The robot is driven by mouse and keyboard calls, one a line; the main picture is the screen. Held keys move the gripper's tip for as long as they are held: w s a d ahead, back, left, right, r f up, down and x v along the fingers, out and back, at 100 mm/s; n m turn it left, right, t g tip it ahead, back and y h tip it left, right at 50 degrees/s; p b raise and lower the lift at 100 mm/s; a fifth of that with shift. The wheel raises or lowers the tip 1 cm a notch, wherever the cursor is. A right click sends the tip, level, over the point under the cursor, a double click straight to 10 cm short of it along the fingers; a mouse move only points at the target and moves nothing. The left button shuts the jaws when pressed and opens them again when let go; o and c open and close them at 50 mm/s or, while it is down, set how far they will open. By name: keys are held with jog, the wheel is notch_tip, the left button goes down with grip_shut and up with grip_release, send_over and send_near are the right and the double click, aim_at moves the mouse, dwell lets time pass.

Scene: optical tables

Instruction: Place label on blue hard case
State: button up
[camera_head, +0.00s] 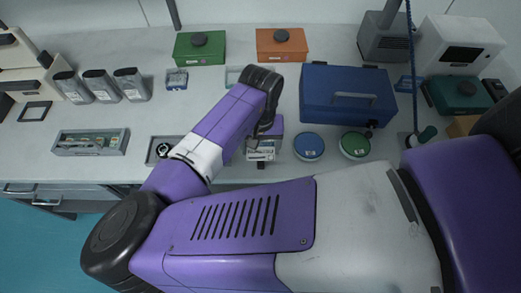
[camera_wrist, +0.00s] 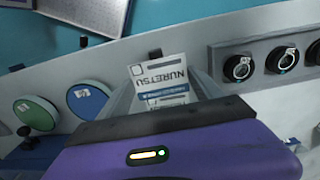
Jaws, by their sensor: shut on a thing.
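My gripper (camera_head: 262,146) is over the front part of the bench, left of the blue hard case (camera_head: 345,101). In the wrist view my gripper (camera_wrist: 162,88) is shut on a white label (camera_wrist: 162,73) with the print "NURETSU" and a blue stripe. The label sticks out beyond the fingertips, and its lower part is hidden by my gripper. The case is closed and lies flat, with a handle on its front side. A dark blue piece at the lower left of the wrist view (camera_wrist: 35,155) appears to be part of it. My gripper and the case are apart.
Two round containers, one blue-lidded (camera_head: 309,146) and one green-lidded (camera_head: 354,145), stand in front of the case. A green box (camera_head: 200,49) and an orange box (camera_head: 281,45) stand behind. A grey tray (camera_head: 91,142) lies left. Bare bench shows at the left.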

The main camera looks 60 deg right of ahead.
aim_at(261, 152)
notch_tip(261, 152, up, 18)
jog(key=b, duration=0.1)
jog(key=shift+b, duration=0.3)
